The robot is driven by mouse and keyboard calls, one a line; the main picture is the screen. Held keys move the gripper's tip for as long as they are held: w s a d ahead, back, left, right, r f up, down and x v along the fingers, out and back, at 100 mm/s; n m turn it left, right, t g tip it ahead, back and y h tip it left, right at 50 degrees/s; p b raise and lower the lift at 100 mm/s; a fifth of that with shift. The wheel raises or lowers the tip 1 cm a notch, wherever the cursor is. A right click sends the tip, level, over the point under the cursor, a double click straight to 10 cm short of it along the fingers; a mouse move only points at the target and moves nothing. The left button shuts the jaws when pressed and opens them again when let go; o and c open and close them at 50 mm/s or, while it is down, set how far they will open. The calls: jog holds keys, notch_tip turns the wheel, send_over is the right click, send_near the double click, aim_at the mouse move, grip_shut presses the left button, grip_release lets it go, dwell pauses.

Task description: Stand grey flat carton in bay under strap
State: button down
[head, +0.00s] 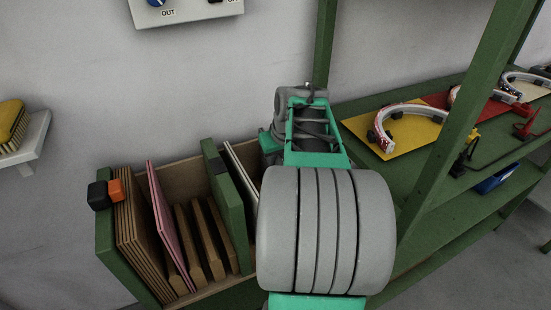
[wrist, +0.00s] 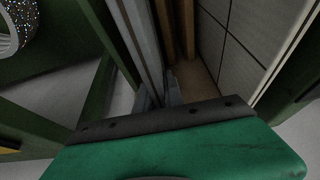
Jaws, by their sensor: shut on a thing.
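A green open-topped rack (head: 122,245) with upright bays stands left of my arm in the head view. My gripper (wrist: 159,95) is shut on a thin grey flat panel, which I take as the grey flat carton (wrist: 132,35). It stands on edge between the fingers in the wrist view. A wooden-floored gap (wrist: 200,85) lies right of the fingers in the wrist view. A black and orange block (head: 105,194) sits on the rack's left wall; no strap can be clearly told.
The rack holds brown boards (head: 138,245), a pink panel (head: 168,225) and several brown slats. A thin white panel (head: 238,170) leans right of the green divider (head: 226,205). Green shelving (head: 395,185) with arc pieces stands close at right.

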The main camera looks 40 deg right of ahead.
dwell(0.3)
jog(key=shift+r+p, duration=1.5)
jog(key=shift+r, duration=0.55)
notch_tip(320, 180, up, 11)
jog(key=p, duration=0.8)
jog(key=shift+s, duration=0.1)
jog(key=s+a, duration=0.4)
jog(key=s, duration=0.9)
jog(key=shift+s, duration=0.2)
